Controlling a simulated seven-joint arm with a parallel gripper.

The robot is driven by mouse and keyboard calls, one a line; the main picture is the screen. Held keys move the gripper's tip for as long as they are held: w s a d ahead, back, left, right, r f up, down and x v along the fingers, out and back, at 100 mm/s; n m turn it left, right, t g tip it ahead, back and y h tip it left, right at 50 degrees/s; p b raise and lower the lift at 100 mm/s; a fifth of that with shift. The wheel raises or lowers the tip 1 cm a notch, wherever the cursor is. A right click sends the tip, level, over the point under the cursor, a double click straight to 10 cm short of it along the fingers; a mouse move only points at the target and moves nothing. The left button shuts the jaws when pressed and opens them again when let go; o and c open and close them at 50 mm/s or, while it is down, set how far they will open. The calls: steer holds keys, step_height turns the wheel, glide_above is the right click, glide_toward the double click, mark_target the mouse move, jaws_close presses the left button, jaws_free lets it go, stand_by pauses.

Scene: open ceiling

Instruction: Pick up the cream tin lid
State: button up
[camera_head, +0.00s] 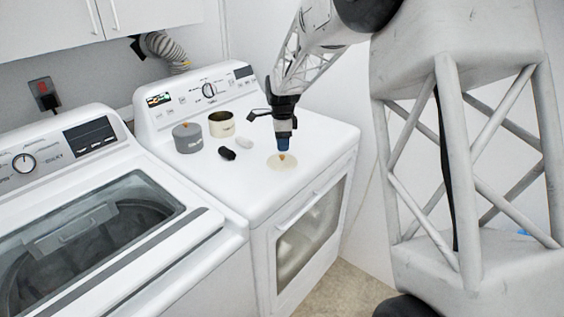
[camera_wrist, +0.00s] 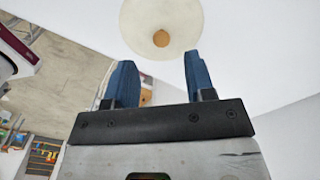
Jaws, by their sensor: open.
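The cream tin lid (camera_head: 272,163) is a pale round disc with a small orange-brown knob. It lies flat near the right front of the white dryer top (camera_head: 262,190). In the wrist view the lid (camera_wrist: 140,28) is at the top centre, cut by the frame edge, with its knob (camera_wrist: 161,38) near the middle. My gripper (camera_head: 284,148) points down over the lid in the head view and partly covers it. In the wrist view its two blue fingers (camera_wrist: 158,75) are apart with nothing between them, and the lid shows beyond their tips.
An open cream tin (camera_head: 222,125) and a grey lidded canister (camera_head: 187,138) stand further back on the dryer. A small black item (camera_head: 227,153) and a small white item (camera_head: 244,142) lie left of the lid. A washer (camera_head: 100,240) stands to the left.

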steer(key=shift+f, duration=0.15)
steer(key=shift+w+f, duration=0.1)
steer(key=shift+f, duration=2.35)
jaws_close()
steer(key=shift+r, duration=0.2)
steer(key=shift+r, duration=1.5)
steer(key=shift+s+r, duration=0.15)
steer(key=shift+s, duration=0.2)
steer(key=s+d+r, duration=0.1)
steer(key=s+d, duration=0.1)
steer(key=s, duration=1.3)
steer(key=shift+r, duration=0.15)
